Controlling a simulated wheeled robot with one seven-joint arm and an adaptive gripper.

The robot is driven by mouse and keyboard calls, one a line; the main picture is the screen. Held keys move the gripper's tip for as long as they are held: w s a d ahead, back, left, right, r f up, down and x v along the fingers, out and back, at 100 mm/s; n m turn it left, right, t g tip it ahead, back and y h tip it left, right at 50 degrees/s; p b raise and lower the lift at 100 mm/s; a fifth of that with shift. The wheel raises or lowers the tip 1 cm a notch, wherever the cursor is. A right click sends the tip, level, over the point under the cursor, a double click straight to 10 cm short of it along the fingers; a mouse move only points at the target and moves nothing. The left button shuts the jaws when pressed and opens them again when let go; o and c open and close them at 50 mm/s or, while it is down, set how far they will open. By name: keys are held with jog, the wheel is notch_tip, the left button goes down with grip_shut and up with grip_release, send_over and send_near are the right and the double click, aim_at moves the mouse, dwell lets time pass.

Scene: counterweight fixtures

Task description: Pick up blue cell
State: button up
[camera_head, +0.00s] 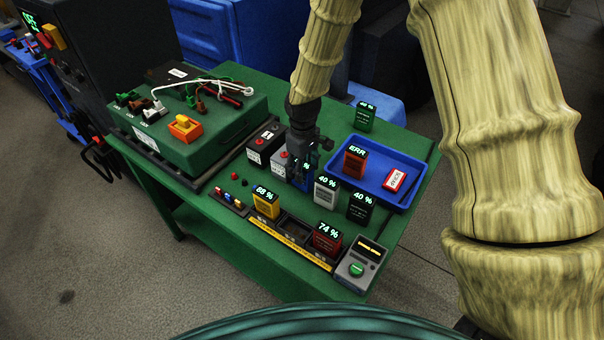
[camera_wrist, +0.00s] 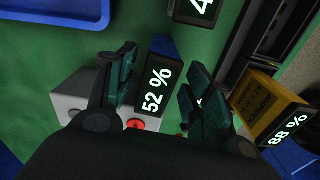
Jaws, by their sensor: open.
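The blue cell (camera_head: 302,183) stands on the green table, mostly hidden behind my gripper (camera_head: 307,158) in the head view. In the wrist view its dark top (camera_wrist: 157,90) reads 52 %, with a strip of blue side showing above it. My gripper (camera_wrist: 158,80) is open and points down over this cell. One finger shows on each side of the cell's top in the wrist view. Nothing is visibly gripped. How far the fingertips are above or beside the cell I cannot tell.
A grey-and-black battery (camera_head: 279,163) stands close left of the blue cell. White (camera_head: 326,192), black (camera_head: 360,207) and yellow (camera_head: 266,203) cells stand nearby. A blue tray (camera_head: 407,172) holds a red ERR cell. A slotted rack (camera_head: 268,233) holds a red cell, 74 %.

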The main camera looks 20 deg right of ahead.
jog(key=shift+w+f+p, duration=0.15)
jog(key=shift+w+f, duration=0.05)
jog(key=shift+f, duration=0.35)
jog(key=shift+w+f+p, duration=0.15)
jog(key=shift+f, duration=0.4)
jog(key=shift+s+f, duration=0.2)
jog(key=shift+f, duration=0.45)
jog(key=shift+w, duration=0.1)
grip_shut()
